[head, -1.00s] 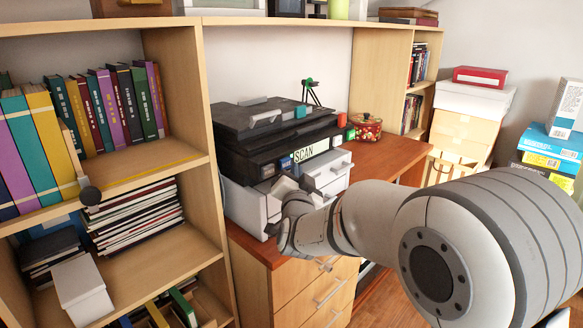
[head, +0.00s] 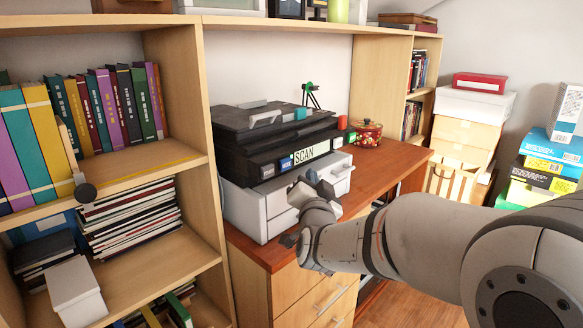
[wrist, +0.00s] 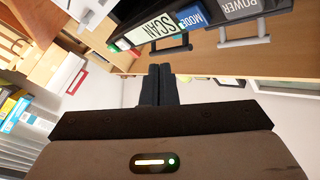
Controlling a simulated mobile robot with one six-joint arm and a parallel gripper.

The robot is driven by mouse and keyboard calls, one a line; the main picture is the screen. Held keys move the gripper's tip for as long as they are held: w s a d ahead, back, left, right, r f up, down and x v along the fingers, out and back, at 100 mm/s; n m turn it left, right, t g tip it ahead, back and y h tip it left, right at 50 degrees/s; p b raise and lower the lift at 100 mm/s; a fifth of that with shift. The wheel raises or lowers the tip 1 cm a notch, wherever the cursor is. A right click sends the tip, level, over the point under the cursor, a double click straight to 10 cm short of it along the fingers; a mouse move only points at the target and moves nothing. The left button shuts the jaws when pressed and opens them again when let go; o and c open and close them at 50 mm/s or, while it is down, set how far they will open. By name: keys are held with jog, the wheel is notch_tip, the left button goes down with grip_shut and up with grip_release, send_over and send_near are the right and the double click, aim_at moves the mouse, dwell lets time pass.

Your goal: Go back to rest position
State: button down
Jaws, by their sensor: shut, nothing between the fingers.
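My gripper (wrist: 159,72) is shut and empty in the wrist view, its two dark fingers side by side. In the head view my gripper (head: 312,188) is in front of the white drawer unit (head: 258,208), over the desk's front edge; its fingertips are hard to make out there. The black scanner (head: 262,150) with its SCAN label stands on that unit. In the wrist view the SCAN label (wrist: 160,30) shows tilted, beside MODE and POWER labels, beyond my fingers. I see no gap being bridged between gripper and scanner; they look apart.
A bookshelf (head: 190,170) stands at the left, close to the desk (head: 385,165). A red patterned pot (head: 367,133) sits on the desk right of the scanner. Stacked boxes (head: 545,165) stand at the far right. Open floor (head: 425,300) shows below my arm.

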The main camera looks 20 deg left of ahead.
jog(key=s+d+n+g+h+p, duration=0.15)
jog(key=d+g+p, duration=0.25)
jog(key=d, duration=0.5)
jog(key=s+d+n+g+h+p, duration=0.1)
jog(key=s+d+g+h+p, duration=0.2)
jog(key=d, duration=0.7)
jog(key=s+d+f+g+h+p, duration=0.1)
jog(key=s+d+g+p, duration=0.2)
jog(key=s+d, duration=0.5)
jog(key=s+d+g+h+p, duration=0.2)
jog(key=s+d+g+p, duration=0.2)
jog(key=s+d, duration=0.4)
jog(key=s+g, duration=0.1)
jog(key=s, duration=0.4)
jog(key=shift+s+d+f+g, duration=0.3)
jog(key=shift+d+f, duration=0.05)
jog(key=shift+n, duration=0.25)
jog(key=shift+a, duration=0.1)
